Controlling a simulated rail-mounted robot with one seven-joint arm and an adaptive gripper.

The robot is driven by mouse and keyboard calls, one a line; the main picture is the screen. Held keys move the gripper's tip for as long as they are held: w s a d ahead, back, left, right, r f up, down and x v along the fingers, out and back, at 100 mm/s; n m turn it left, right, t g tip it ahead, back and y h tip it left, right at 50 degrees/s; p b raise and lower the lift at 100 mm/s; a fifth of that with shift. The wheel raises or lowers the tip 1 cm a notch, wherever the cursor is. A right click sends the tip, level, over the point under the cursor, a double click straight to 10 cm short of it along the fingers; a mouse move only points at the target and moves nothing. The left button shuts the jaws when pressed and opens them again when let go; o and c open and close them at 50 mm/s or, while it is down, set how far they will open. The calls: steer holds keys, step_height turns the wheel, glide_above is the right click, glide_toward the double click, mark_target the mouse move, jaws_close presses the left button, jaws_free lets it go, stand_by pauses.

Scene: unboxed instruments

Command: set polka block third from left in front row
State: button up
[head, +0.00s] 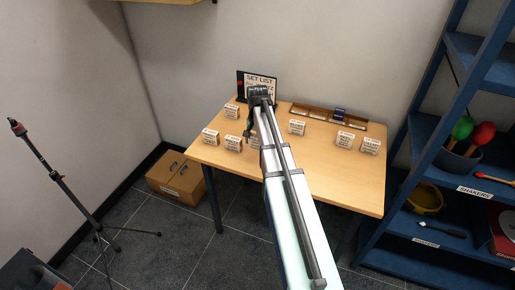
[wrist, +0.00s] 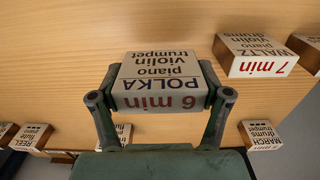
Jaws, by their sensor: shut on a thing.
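The polka block (wrist: 160,75), a wood block with white faces lettered POLKA and 6 min, is between the two fingers of my gripper (wrist: 160,96) in the wrist view. My gripper is shut on it. The block appears above the wooden table, but its clearance is unclear. In the head view my arm hides the block. There, two blocks stand left of my arm near the front edge, one at far left (head: 210,138) and one beside it (head: 233,143). Two more stand on the right, one (head: 345,139) beside another (head: 370,146).
Farther back stand one block (head: 231,112) at left and one (head: 297,127) right of my arm. A set list sign (head: 268,81) and a shallow wooden tray (head: 355,124) are at the back. The wrist view shows the waltz (wrist: 258,55), march (wrist: 262,135) and reel (wrist: 30,137) blocks.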

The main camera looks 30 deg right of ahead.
mark_target(257, 149)
steer(key=shift+f+p, duration=0.3)
steer(key=shift+f, duration=1.85)
steer(key=shift+f, duration=0.15)
steer(key=o, duration=1.1)
steer(key=shift+o, duration=0.2)
step_height(257, 149, up, 12)
steer(key=shift+r+b, duration=0.15)
steer(key=shift+b, duration=1)
